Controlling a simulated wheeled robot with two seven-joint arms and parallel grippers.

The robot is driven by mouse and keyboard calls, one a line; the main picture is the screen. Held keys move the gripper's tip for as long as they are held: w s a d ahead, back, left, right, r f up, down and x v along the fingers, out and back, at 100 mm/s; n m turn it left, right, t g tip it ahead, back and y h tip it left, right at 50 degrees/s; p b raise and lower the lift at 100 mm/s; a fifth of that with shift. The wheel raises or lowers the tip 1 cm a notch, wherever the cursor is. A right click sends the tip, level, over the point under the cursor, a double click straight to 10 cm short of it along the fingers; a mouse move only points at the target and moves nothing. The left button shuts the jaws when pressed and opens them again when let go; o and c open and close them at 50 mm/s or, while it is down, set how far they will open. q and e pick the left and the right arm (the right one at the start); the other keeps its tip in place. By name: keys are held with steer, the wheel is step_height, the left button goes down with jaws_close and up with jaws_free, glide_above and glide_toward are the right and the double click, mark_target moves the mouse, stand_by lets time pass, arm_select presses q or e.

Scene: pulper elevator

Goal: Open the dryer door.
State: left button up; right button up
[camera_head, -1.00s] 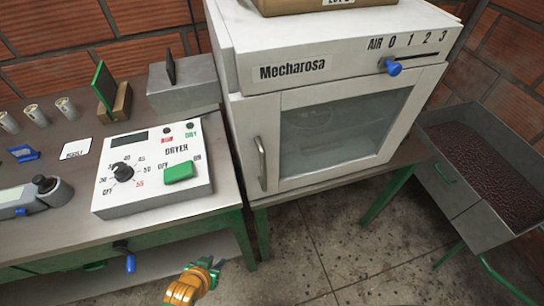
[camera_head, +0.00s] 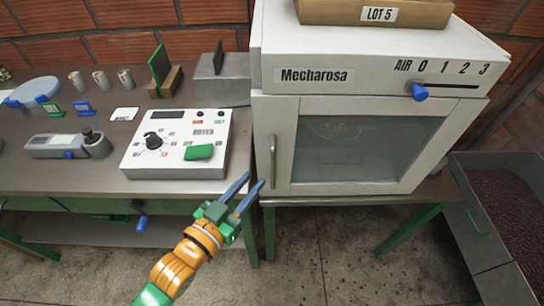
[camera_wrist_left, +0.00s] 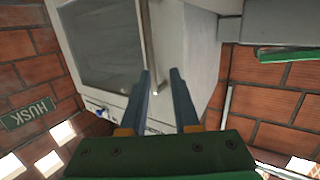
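The dryer (camera_head: 385,75) is a white box labelled Mecharosa, and its glass-windowed door (camera_head: 355,150) is shut. A vertical metal door handle (camera_head: 273,161) stands at the door's left edge. My left gripper (camera_head: 248,190) is open and empty, its blue fingers just left of and below the handle, apart from it. In the left wrist view the open fingers (camera_wrist_left: 160,85) point at the dryer, with the handle (camera_wrist_left: 149,40) beyond the left fingertip. My right gripper is not in view.
A control box (camera_head: 178,145) with a knob and green switch sits on the bench left of the dryer. A blue air slider knob (camera_head: 420,91) is on the dryer's top front. A bin of dark red beans (camera_head: 510,205) stands at the right.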

mark_target(272, 161)
arm_select(q)
steer(key=shift+d+r+m+t+h, duration=0.15)
steer(key=shift+d+r+h, duration=0.2)
steer(key=shift+r, duration=0.2)
steer(key=shift+d+r+m+t+h, duration=0.15)
steer(key=shift+d+r+h, duration=0.2)
steer(key=shift+r, duration=0.2)
steer(key=x, duration=0.7)
steer(key=shift+p, duration=0.4)
steer(key=shift+s+a, duration=0.1)
jaws_close()
steer(key=shift+f, duration=0.1)
